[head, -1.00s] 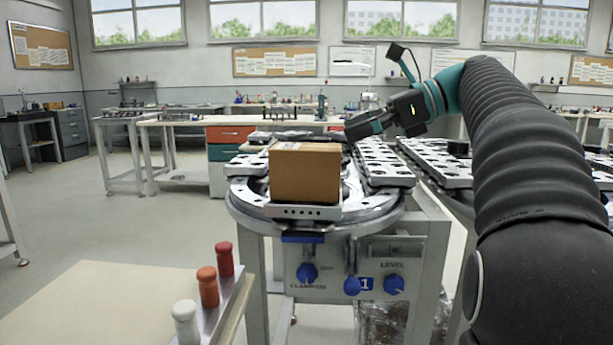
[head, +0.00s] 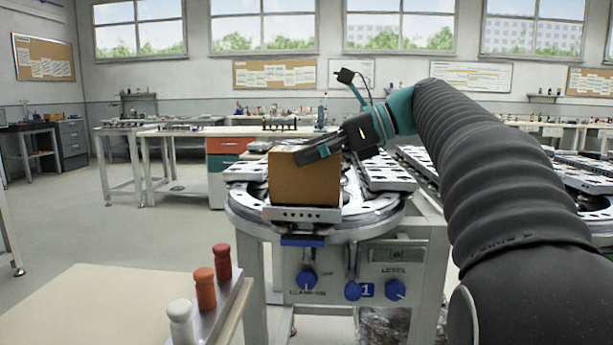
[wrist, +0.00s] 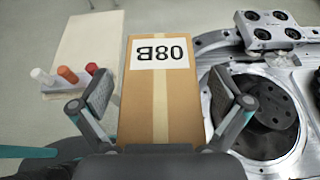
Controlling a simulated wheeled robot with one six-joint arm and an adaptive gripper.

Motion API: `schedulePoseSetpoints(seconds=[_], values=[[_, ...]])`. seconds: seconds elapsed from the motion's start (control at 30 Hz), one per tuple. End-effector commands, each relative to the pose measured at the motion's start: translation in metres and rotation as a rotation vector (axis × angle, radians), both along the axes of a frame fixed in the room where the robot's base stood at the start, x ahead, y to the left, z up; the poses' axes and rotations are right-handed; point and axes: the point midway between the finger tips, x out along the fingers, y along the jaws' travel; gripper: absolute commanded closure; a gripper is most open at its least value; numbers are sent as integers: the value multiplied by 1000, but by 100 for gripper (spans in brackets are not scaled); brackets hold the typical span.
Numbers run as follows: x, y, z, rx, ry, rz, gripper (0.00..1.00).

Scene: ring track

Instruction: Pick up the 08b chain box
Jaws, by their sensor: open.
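The 08b chain box (head: 304,186) is a brown cardboard box standing on a metal carrier at the near end of the ring track. In the wrist view the box (wrist: 160,95) shows a tape strip and a white label reading 08B, upside down. My gripper (head: 312,155) is at the box's top in the head view. In the wrist view my gripper (wrist: 165,98) is open, with one finger pad on each side of the box and a visible gap on both sides. How far the fingers reach down beside the box is hard to tell.
The ring track (head: 375,205) has metal carrier plates (head: 385,172) close behind and right of the box. A beige table (head: 100,305) with white, orange and red pegs (head: 204,285) stands at the front left. Open floor lies to the left.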

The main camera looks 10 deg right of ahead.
Motion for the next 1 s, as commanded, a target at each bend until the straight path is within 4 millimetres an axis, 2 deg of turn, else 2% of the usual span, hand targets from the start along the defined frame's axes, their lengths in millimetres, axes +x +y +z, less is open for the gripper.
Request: schedulePoseSetpoints(seconds=[0.03, 0.4, 0.43, 0.77, 1.0], values=[[0, 0, 0, 0, 0, 0, 0], [0, 0, -1, 0, 1, 1, 92], [0, 0, 1, 1, -1, 1, 97], [0, 0, 5, 0, -1, 1, 97], [0, 0, 33, 1, -4, 0, 97]])
